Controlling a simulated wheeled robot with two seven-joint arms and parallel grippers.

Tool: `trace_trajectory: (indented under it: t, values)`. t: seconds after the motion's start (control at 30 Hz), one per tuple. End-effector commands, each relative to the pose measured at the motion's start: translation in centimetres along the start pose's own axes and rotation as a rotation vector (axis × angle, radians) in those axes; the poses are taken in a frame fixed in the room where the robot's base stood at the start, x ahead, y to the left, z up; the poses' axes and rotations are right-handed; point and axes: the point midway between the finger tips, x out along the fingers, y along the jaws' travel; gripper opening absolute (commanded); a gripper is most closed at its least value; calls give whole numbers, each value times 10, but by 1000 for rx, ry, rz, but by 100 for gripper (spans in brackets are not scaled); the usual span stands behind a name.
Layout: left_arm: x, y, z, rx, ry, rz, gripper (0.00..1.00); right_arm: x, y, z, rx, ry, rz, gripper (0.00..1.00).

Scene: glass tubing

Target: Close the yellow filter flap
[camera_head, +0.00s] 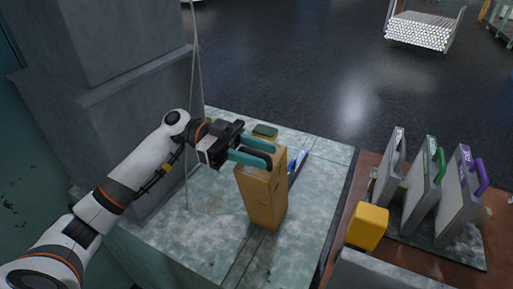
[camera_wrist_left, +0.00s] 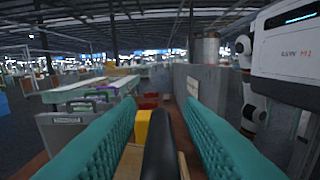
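A tan-yellow upright box (camera_head: 262,195) stands on the pale green speckled top, with a black bar-like handle at its top. It may be the yellow filter flap; I cannot tell for sure. My left gripper (camera_head: 270,156) is over the box's top, its teal fingers pointing right. In the left wrist view the black handle (camera_wrist_left: 160,145) lies between the two teal fingers, with gaps at both sides, so the gripper is open around it. Part of the handle is hidden by the fingers in the head view. My right gripper is not in view.
A yellow block (camera_head: 366,226) stands on the brown surface at right, near grey upright panels (camera_head: 424,185) with grey, green and purple handles. A green-topped item (camera_head: 265,131) and a blue-and-white item (camera_head: 297,163) are close to the box. A grey column (camera_head: 130,90) rises at left.

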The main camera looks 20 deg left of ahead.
Motion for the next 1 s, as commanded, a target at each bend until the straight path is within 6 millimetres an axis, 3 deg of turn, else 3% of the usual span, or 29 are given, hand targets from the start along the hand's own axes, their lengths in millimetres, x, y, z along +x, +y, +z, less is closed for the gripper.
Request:
trace_trajectory:
  t: [0.17, 0.37, 0.4, 0.77, 1.0]
  values:
    - [0, 0, -1, 0, 0, 0, 34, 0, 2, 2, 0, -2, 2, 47]
    - [0, 0, 0, -1, 0, -1, 2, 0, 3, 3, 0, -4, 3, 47]
    - [0, 0, 0, -1, 0, -1, 0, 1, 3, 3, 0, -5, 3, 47]
    - [0, 6, 2, -18, 0, -1, 0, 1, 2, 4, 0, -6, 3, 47]
    - [0, 41, 15, -117, -5, 0, 0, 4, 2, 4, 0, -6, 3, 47]
